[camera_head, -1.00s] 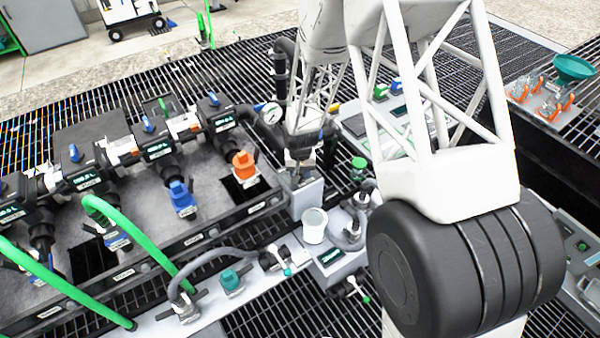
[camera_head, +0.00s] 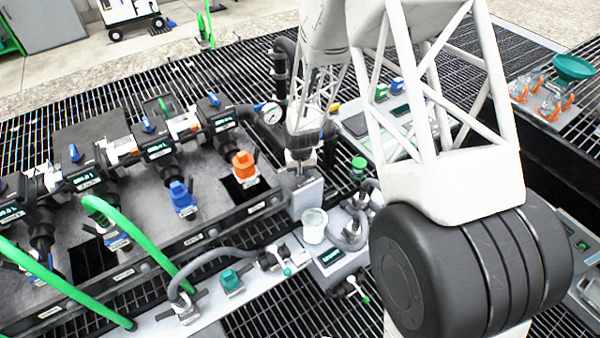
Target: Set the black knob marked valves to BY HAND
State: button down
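My gripper (camera_head: 301,168) is small in the view, pointing down at the top of a grey box (camera_head: 308,200) right of the long grey manifold tray. Its fingers are dark and too small to tell whether they are open, shut or on something. I cannot make out a black knob marked valves or any BY HAND lettering. The top of the grey box is partly hidden by my gripper, so a knob there cannot be confirmed.
A white cup (camera_head: 315,226) stands just in front of the grey box. A pressure gauge (camera_head: 271,113) and black pipe are behind left. An orange fitting (camera_head: 245,165) and blue fitting (camera_head: 182,199) stand on the tray. A green-capped item (camera_head: 358,168) is to the right.

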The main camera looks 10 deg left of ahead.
jog(key=shift+w+d+n, duration=0.1)
jog(key=shift+d+n, duration=0.05)
jog(key=shift+n, duration=0.7)
jog(key=shift+w+d+n, duration=0.1)
jog(key=shift+n, duration=0.75)
jog(key=c, duration=1.1)
grip_release()
jog(key=shift+r, duration=0.15)
jog(key=shift+r, duration=3.8)
